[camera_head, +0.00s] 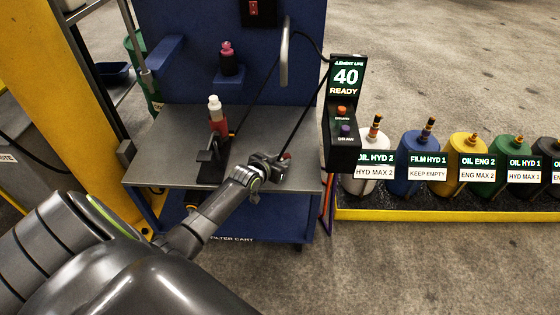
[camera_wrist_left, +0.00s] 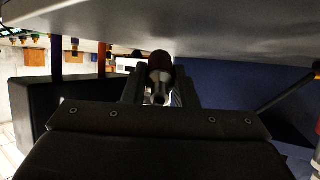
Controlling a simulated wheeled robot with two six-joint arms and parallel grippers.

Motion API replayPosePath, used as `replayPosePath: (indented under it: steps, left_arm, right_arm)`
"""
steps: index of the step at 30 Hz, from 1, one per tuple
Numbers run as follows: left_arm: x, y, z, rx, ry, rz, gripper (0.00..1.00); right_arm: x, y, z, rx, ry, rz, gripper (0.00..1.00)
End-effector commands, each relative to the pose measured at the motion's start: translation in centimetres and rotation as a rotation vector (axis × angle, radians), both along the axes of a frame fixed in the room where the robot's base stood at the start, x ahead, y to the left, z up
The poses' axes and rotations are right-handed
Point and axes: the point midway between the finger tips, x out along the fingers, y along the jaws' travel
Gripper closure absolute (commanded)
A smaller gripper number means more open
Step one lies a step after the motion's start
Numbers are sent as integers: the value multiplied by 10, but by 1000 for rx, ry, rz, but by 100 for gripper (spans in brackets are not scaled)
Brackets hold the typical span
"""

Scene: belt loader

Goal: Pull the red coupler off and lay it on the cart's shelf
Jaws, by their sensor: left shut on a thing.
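My left gripper (camera_head: 268,168) is over the right front part of the cart's grey shelf (camera_head: 165,130). It is shut on the red coupler, of which only a small red bit (camera_head: 287,155) shows at the fingertips. In the left wrist view the coupler (camera_wrist_left: 160,62) is a dark red piece with a metal end, between the two fingers (camera_wrist_left: 158,90). A black hose (camera_head: 305,112) runs from near the gripper up toward the display post. Whether the coupler touches the shelf cannot be told. My right gripper is not in view.
A red and white bottle-like piece (camera_head: 215,112) stands by a black bracket (camera_head: 211,165) on the shelf. A black piece with a pink top (camera_head: 228,60) sits on a blue ledge. The display post (camera_head: 345,110) reads 40 READY. Labelled drums (camera_head: 418,160) stand right. The shelf's left part is clear.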

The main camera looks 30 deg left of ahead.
Motion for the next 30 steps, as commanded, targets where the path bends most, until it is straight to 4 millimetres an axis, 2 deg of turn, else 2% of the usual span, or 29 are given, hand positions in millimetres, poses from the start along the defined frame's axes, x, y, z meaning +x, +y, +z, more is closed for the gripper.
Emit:
replayPosePath:
  steps: [12, 13, 18, 26, 30]
  left_arm:
    - [0, 0, -2, 0, -1, 0, 100]
    - [0, 0, -2, 0, -1, 0, 71]
    - [0, 0, -2, 0, -1, 0, 49]
    - [-1, 0, -2, 0, 1, 0, 49]
    - [-10, 0, 3, 0, 1, 0, 49]
  right_arm:
    - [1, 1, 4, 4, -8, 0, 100]
    - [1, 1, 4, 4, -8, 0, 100]
    - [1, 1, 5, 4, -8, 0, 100]
    - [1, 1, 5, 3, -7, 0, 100]
    - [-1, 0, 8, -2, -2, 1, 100]
